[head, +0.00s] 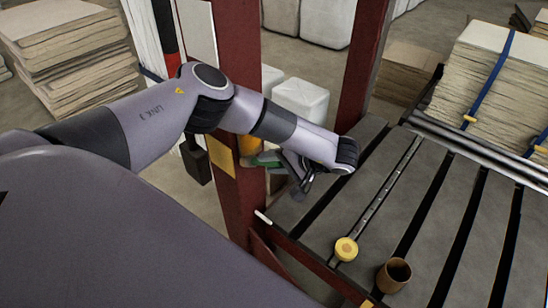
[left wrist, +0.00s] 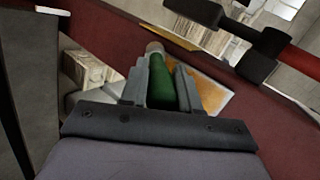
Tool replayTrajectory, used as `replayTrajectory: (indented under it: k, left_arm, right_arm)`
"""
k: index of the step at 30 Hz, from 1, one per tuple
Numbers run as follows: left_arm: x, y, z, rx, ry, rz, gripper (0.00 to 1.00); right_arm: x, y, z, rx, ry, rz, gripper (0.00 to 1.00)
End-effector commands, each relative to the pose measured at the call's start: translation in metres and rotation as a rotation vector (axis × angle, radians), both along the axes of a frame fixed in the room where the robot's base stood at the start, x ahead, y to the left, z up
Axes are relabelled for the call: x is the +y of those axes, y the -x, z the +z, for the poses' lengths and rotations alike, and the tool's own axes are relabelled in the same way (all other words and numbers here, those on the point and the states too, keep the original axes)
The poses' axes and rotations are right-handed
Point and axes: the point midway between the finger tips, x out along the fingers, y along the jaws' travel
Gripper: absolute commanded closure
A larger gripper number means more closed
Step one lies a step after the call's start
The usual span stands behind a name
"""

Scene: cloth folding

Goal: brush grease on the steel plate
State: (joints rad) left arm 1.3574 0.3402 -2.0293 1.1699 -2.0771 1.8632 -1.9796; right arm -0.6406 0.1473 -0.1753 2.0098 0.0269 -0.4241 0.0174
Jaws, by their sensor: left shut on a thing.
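My left gripper (head: 281,163) is in the air beside the dark red post, at the left edge of the slatted table. It is shut on a green cylindrical thing (head: 266,159) that points left. In the left wrist view the green thing (left wrist: 161,82) sits between the two fingers (left wrist: 160,90) and has a pale far end; I cannot tell whether it is the brush. Grey metal slats (head: 375,215) form the table top, one with a narrow strip of holes; I cannot tell which part is the steel plate. A brown open cup (head: 394,275) stands at the table's near side. My right gripper is not in view.
A round yellow thing (head: 346,250) lies left of the cup. The dark red post (head: 240,205) stands close to my gripper and carries a yellow panel (head: 222,154). Strapped stacks of sheets (head: 492,75) stand at the back right. The middle slats are clear.

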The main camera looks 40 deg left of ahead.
Motion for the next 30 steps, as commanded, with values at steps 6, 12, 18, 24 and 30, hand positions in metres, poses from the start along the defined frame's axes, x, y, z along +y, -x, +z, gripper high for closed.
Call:
replayTrajectory:
  k: [6,12,18,24,30]
  left_arm:
    - [-0.010,0.000,-0.001,-0.001,0.002,-0.003,1.00]
    - [-0.030,0.001,-0.001,0.000,0.002,-0.004,1.00]
    - [-0.050,0.003,-0.001,-0.001,0.003,-0.003,1.00]
    - [-0.061,0.004,0.000,0.000,0.002,-0.002,1.00]
    - [-0.061,0.004,0.000,-0.001,0.002,-0.001,1.00]
  right_arm:
    - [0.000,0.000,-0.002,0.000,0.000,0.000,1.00]
    - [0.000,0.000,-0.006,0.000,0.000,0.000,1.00]
    - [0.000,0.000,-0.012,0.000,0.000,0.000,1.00]
    - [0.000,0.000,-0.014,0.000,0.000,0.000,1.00]
    - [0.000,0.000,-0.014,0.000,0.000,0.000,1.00]
